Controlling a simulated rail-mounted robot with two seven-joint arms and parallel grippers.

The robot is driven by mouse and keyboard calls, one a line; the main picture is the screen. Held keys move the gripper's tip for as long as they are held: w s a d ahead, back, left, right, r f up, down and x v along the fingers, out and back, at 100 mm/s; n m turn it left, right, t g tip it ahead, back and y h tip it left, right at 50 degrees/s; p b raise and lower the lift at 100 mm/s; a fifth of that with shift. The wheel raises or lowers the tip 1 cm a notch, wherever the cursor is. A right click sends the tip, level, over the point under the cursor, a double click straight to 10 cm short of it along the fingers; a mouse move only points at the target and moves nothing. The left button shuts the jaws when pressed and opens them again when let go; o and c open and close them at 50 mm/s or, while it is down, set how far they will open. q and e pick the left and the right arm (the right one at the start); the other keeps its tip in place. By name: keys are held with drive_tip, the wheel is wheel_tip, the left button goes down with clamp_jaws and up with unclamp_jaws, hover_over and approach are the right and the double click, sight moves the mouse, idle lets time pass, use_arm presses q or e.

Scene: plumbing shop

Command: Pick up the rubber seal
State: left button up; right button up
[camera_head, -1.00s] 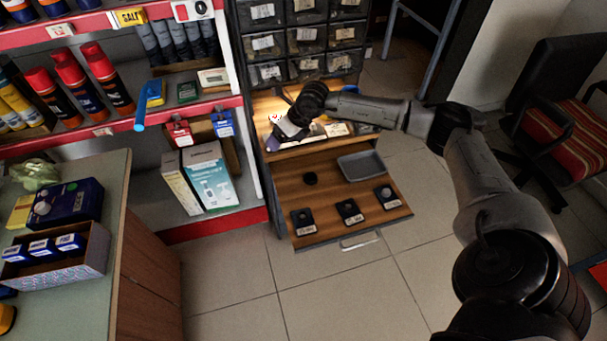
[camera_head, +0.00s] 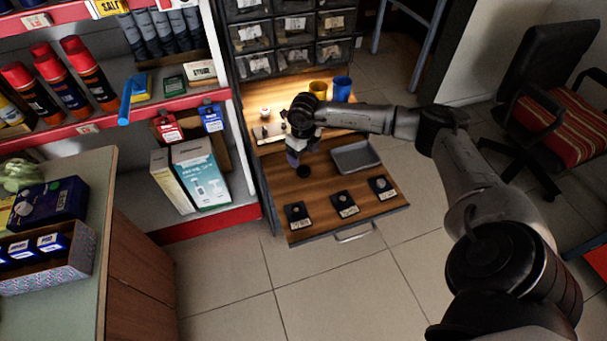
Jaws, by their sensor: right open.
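The rubber seal appears to be the small black round piece (camera_head: 303,172) lying on the wooden drawer board (camera_head: 325,226). My right gripper (camera_head: 294,158) is open and points down just above and behind it, slightly to the left. Its fingertips are small and dark here, and I cannot tell whether they touch the seal. The seal is partly close behind the fingers but shows below them. My left gripper is out of view.
A grey tray (camera_head: 356,158) sits right of the seal. Black labelled items (camera_head: 297,215), (camera_head: 344,204) and (camera_head: 382,188) line the front edge. A yellow cup (camera_head: 318,88) and blue cup (camera_head: 342,90) stand behind. A shelf unit (camera_head: 205,228) is close on the left.

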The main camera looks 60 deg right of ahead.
sight(304, 173)
wheel_tip(304, 173, down, 2)
drive_tip(key=shift+f+b, duration=0.2)
drive_tip(key=shift+b, duration=0.1)
wheel_tip(304, 173, down, 4)
drive_tip(key=b, duration=0.3)
drive_tip(key=shift+f, duration=0.55)
drive_tip(key=shift+r, duration=0.1)
drive_tip(key=c, duration=1)
drive_tip(key=shift+r, duration=0.1)
